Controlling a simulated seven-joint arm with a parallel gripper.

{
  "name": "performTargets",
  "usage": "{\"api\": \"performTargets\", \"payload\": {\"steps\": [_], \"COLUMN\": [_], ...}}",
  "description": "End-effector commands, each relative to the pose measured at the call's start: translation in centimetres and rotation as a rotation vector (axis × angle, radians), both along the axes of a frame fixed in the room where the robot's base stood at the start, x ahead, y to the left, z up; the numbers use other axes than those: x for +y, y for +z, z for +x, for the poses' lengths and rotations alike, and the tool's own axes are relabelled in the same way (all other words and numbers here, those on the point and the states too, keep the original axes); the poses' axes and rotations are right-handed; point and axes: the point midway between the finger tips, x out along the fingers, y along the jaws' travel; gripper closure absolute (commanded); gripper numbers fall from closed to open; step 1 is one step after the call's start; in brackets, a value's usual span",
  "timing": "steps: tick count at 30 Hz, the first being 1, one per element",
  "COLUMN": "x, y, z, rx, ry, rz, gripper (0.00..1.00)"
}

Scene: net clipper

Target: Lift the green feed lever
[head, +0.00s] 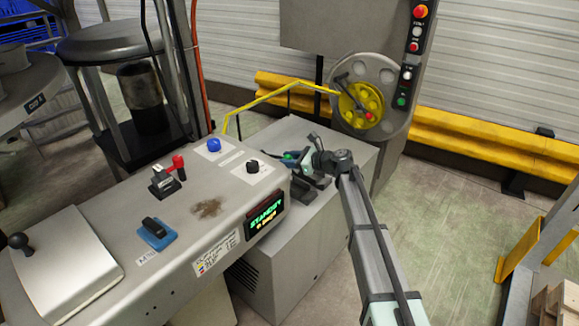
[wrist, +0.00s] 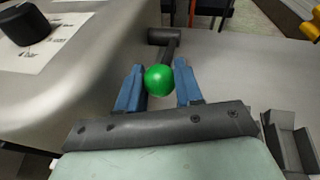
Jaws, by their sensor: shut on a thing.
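The green feed lever has a round green knob (wrist: 159,80) on a dark grey arm (wrist: 168,42), at the end of the grey console. My gripper (wrist: 160,95) has its two blue fingers on either side of the knob and is shut on it. In the head view my gripper (head: 297,158) is beside the right end of the console, and the green knob (head: 289,155) shows only as a small spot by the fingers. The lever's base is mostly hidden there by my gripper.
The console carries a black knob (head: 253,167), a blue knob (head: 214,145), a red-handled lever (head: 178,163) and a blue-based switch (head: 155,231). A lit green display (head: 266,215) is on its front. A yellow bar (head: 285,87) and wheel (head: 360,104) stand behind. Open floor lies to the right.

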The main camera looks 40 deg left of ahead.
Motion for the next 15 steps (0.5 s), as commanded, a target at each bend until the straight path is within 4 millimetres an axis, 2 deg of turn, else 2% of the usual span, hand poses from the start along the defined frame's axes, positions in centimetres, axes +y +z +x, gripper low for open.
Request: {"api": "performTargets", "payload": {"steps": [1, 6, 15], "x": [0.3, 1.3, 3.4], "y": [0.9, 2.9, 5.8], "z": [0.1, 0.2, 0.3], "rx": [-0.004, -0.004, -0.002], "ry": [0.0, 0.001, 0.0], "rz": [-0.042, -0.198, -0.453], "gripper": [1.0, 1.0, 1.0]}}
